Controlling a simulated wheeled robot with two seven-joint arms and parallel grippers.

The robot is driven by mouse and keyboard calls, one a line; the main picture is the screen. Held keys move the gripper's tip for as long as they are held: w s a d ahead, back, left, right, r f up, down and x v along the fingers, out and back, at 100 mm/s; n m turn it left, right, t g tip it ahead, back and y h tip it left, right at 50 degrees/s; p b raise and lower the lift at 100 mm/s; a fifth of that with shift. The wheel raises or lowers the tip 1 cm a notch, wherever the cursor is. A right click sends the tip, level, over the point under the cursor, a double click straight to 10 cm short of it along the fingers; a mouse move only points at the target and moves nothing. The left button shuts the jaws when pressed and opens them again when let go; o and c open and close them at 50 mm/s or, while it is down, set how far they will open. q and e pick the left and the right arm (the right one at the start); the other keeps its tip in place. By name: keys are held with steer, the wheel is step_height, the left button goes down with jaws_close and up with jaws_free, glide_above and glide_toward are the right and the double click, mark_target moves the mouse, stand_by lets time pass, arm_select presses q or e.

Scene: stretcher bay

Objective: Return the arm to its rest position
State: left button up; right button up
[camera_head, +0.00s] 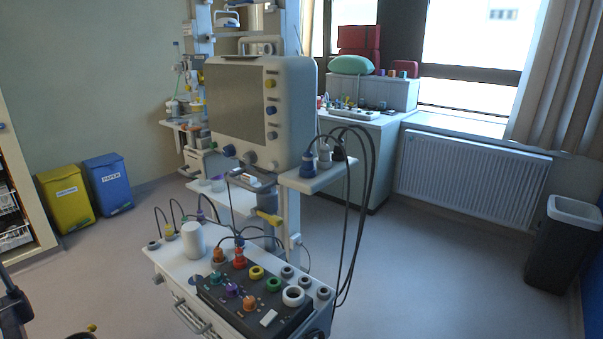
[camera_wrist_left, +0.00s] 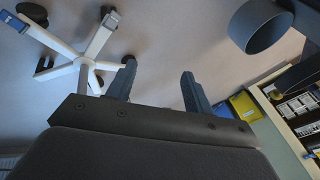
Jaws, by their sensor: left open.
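My left gripper (camera_wrist_left: 158,82) shows in the left wrist view with its two dark fingers spread apart. Nothing is between the fingers, and bare floor lies beyond them. In the head view a dark piece (camera_head: 14,303) at the lower left edge may be part of my left arm, but I cannot make out its gripper there. My right gripper is in neither view.
A medical cart (camera_head: 180,262) with a monitor (camera_head: 236,101) stands mid-view, cables looping at its right. Yellow (camera_head: 65,199) and blue (camera_head: 107,184) bins stand by the left wall. A white wheeled base (camera_wrist_left: 82,57) shows in the wrist view.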

arm_select(q)
steer(key=s+d+f+g+h, duration=0.1)
steer(key=s+d+f+h, duration=0.1)
steer(key=s+d, duration=1)
steer(key=s+d+f+g+h, duration=0.1)
steer(key=s+d+f+h, duration=0.1)
steer(key=s+d, duration=1)
steer(key=s+f, duration=0.1)
steer(key=s, duration=0.6)
steer(key=shift+s, duration=0.4)
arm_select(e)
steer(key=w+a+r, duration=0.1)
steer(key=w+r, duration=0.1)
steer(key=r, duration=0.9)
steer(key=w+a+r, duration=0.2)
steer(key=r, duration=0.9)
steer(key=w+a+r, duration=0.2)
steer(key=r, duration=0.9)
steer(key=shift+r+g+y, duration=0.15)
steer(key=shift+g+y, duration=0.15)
arm_select(q)
steer(key=shift+w+r, duration=0.1)
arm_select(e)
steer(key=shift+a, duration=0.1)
